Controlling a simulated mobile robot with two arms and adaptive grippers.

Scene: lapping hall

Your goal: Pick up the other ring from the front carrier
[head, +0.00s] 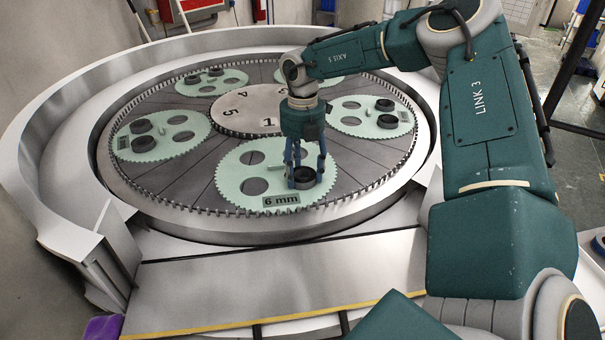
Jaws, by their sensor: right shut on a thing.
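The front carrier (230,188) is a pale green toothed disc with a "6 mm" label, lying near the front of the round lapping plate. It has round holes, and several that I see are empty. My right gripper (306,182) reaches down over the right part of this carrier. Its blue fingers are shut on a dark ring (304,185), which is upright at carrier level. I cannot tell whether the ring still rests there or is slightly raised. My left gripper is not in view.
Other pale green carriers around the numbered hub (237,108) hold dark rings, such as the left carrier (177,146) and right carrier (345,122). A raised metal rim (50,185) surrounds the plate. A bare metal ledge (220,285) with a yellow edge lies in front.

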